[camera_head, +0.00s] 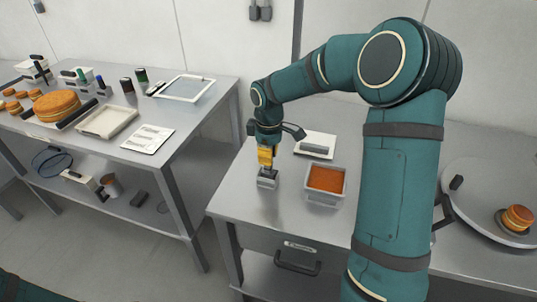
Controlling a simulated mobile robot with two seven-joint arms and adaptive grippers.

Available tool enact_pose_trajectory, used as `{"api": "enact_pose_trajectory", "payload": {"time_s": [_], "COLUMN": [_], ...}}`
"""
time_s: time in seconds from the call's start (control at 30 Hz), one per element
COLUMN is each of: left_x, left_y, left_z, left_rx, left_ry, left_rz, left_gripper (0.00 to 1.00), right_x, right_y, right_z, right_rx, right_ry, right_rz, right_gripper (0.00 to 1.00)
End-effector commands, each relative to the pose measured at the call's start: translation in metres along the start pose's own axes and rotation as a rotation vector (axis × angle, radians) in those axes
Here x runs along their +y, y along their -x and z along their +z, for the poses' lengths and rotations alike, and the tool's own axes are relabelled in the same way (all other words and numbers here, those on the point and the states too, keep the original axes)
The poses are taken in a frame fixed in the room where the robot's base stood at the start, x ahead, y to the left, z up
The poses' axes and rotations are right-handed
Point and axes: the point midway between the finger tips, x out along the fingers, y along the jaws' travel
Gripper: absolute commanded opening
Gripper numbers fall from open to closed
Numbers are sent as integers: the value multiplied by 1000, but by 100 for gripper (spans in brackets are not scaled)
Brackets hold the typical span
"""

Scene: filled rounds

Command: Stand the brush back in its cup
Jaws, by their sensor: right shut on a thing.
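My right gripper (266,147) is at the left part of the right-hand steel table, pointing down. It is shut on the brush (265,157), whose yellow-orange part shows just below the fingers. The small grey cup (268,183) stands on the table directly below the brush. The brush's lower end overlaps the cup's top in the view; I cannot tell how deep it sits inside. The brush looks roughly upright. My left gripper is not in view.
A tub of orange filling (325,180) stands just right of the cup. Behind it is a white tray with a dark block (315,146). A round turntable (478,190) bears a filled round at the right. Another table (180,125) with cakes, trays and jars stands left, across a gap.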

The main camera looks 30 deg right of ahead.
Motion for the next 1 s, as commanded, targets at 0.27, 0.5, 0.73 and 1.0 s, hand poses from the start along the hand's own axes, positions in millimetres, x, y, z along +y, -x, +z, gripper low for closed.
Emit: {"api": "enact_pose_trajectory", "payload": {"time_s": [0.27,0.5,0.73,1.0], "left_x": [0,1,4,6], "left_y": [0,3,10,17], "left_z": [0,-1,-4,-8], "left_rx": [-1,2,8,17], "left_ry": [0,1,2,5], "left_rz": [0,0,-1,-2], "left_gripper": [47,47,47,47], "right_x": [0,0,0,0], "right_y": [0,10,52,103], "right_z": [0,0,-1,-1], "right_rx": [0,0,3,2], "right_ry": [0,0,0,0], "right_rz": [0,1,3,1], "right_gripper": [39,39,39,39]}}
